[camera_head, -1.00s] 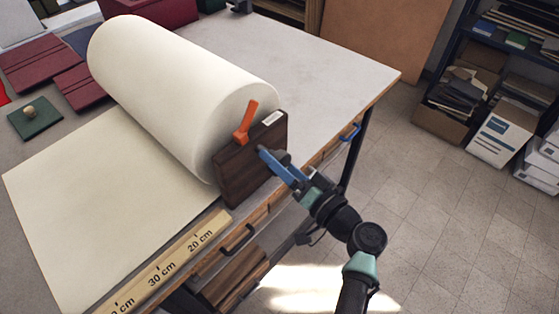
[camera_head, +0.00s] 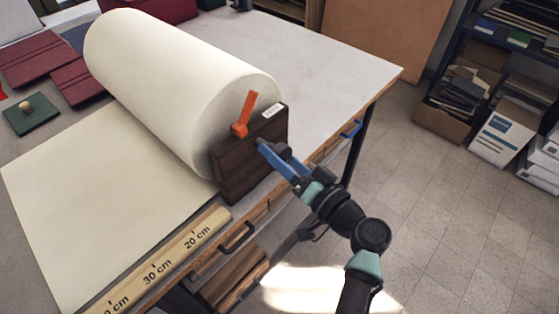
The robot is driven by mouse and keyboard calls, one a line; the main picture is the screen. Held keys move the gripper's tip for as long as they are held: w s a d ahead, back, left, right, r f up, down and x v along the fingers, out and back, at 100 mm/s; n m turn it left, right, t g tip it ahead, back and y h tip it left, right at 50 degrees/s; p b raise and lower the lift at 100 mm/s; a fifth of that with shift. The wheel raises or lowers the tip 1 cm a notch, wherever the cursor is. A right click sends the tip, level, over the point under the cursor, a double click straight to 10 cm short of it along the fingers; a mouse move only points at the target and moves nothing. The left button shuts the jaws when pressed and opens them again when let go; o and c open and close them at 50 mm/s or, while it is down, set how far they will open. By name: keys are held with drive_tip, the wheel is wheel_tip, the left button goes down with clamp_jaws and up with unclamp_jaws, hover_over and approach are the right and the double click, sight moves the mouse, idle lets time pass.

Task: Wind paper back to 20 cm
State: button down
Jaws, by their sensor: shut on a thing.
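A large cream paper roll (camera_head: 180,85) lies across the table, with a flat sheet (camera_head: 100,200) drawn out to the lower left. The wooden ruler (camera_head: 175,255) along the front edge shows 20 cm, 30 cm and a cut-off mark; the sheet reaches past 30 cm. A dark wooden end block (camera_head: 235,170) stands at the roll's near end, with an upright orange lever (camera_head: 246,113) by its top. My gripper (camera_head: 262,146), with blue fingers, is at the block's outer face, shut on a small part there that its fingers hide.
Dark red covers (camera_head: 38,60) and a green plate with a pale knob (camera_head: 30,113) lie at the left. The tabletop right of the roll (camera_head: 320,65) is bare. Blue (camera_head: 351,129) and black (camera_head: 236,238) handles stick out at the front edge. Shelves with boxes stand at the right.

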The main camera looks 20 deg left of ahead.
drive_tip(key=f+n+b, duration=0.1)
drive_tip(key=n+b, duration=0.1)
drive_tip(key=b, duration=0.3)
drive_tip(key=shift+f+b, duration=0.15)
drive_tip(key=shift+b, duration=0.15)
drive_tip(key=n+y+b, duration=0.1)
drive_tip(key=n+b, duration=0.4)
drive_tip(key=b, duration=0.6)
drive_tip(key=shift+b, duration=0.35)
drive_tip(key=n+b, duration=0.3)
drive_tip(key=b, duration=0.4)
drive_tip(key=n+g+b, duration=0.1)
drive_tip(key=n+b, duration=0.3)
drive_tip(key=b, duration=0.3)
drive_tip(key=shift+y, duration=0.4)
drive_tip(key=n+b, duration=0.4)
drive_tip(key=b, duration=0.1)
drive_tip(key=n+g+b, duration=0.1)
drive_tip(key=n+b, duration=0.1)
drive_tip(key=shift+r+y, duration=0.4)
drive_tip(key=n+g+b, duration=0.1)
drive_tip(key=n+b, duration=0.1)
drive_tip(key=n, duration=0.2)
drive_tip(key=shift+r+b, duration=0.1)
drive_tip(key=shift+b, duration=0.25)
drive_tip(key=shift+r+n+g+b, duration=0.1)
drive_tip(key=shift+n+g+b, duration=0.35)
drive_tip(key=shift+n, duration=1.35)
drive_tip(key=shift+c, duration=0.2)
unclamp_jaws()
